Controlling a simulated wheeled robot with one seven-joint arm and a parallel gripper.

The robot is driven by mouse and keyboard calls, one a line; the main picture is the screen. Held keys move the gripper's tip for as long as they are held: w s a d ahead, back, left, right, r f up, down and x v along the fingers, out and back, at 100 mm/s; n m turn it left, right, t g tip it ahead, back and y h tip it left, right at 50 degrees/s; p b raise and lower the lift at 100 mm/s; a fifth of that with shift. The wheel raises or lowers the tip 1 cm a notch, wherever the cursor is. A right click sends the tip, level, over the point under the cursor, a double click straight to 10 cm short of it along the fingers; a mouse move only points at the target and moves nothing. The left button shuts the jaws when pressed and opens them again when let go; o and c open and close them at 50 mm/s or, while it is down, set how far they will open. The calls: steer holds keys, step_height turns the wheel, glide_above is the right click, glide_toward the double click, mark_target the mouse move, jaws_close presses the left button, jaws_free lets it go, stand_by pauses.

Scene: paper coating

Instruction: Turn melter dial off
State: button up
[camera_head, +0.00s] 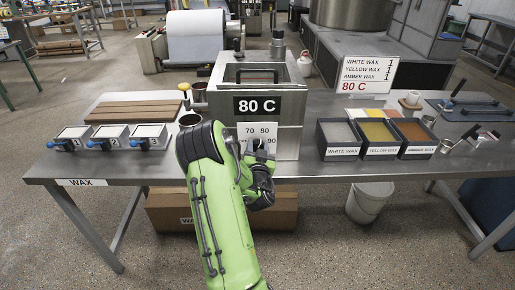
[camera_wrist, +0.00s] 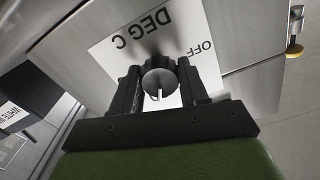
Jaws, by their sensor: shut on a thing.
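The melter (camera_head: 285,130) is a metal box on the table, with an "80 C" sign on its front. Its white dial plate (camera_head: 257,129) shows "70", "80" and "90" in the head view; my gripper (camera_head: 261,152) covers part of it. In the wrist view, the dark round dial (camera_wrist: 159,78) sits between the two fingers of my gripper (camera_wrist: 158,88), which is shut on it. A pale mark on the dial points toward the bottom of the picture. The plate (camera_wrist: 205,62) reads "DEG C" and "OFF" upside down, with "OFF" to the upper right of the dial.
Wax bins (camera_head: 379,138) labelled white, yellow and amber stand right of the melter. A sign (camera_head: 368,74) stands behind them. Several blue-handled trays (camera_head: 109,136) and brown boards (camera_head: 134,110) lie to the left. A cardboard box (camera_head: 285,207) is under the table.

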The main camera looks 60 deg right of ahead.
steer(key=n, duration=0.6)
steer(key=shift+b, duration=0.3)
steer(key=n, duration=0.5)
steer(key=shift+n, duration=0.3)
steer(key=n+b, duration=0.1)
steer(key=n, duration=1)
steer(key=shift+f, duration=0.1)
steer(key=shift+n, duration=0.5)
steer(key=o, duration=1.1)
steer(key=shift+c, duration=0.2)
